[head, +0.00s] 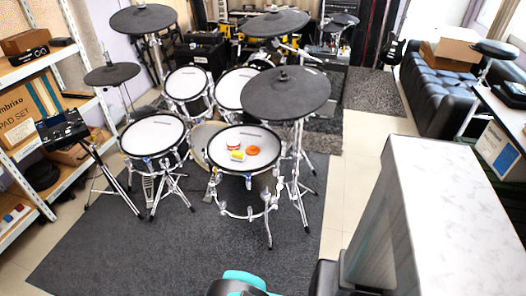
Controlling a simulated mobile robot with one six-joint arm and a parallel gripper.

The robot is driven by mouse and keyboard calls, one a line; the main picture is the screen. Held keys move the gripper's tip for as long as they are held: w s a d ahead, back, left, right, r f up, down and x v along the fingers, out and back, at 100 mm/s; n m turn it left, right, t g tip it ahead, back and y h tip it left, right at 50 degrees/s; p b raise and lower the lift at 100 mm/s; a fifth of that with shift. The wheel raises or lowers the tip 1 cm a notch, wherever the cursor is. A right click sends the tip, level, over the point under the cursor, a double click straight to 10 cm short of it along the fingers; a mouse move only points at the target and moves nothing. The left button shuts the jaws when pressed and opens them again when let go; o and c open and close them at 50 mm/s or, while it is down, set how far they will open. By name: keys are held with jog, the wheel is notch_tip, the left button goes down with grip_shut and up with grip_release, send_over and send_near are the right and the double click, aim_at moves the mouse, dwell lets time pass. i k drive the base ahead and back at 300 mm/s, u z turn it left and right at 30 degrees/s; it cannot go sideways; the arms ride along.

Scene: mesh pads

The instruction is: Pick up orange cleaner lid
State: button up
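A small round orange thing, which looks like the orange cleaner lid (253,150), lies on the white head of the front drum (263,138) in the middle of the head view. It is at the right of a small group on that drum. My gripper's fingers do not show. A teal and black part of my arm shows at the bottom edge, well short of the drum.
Beside the lid lie a yellow item (237,156) and a red and pale item (233,147). A dark cymbal (285,93) on a stand overhangs the drum's far right side. Stand legs spread over the grey mat (190,255).

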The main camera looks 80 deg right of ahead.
aim_at(252, 150)
jog(key=z, duration=0.8)
jog(key=i, duration=1)
jog(key=u, duration=0.05)
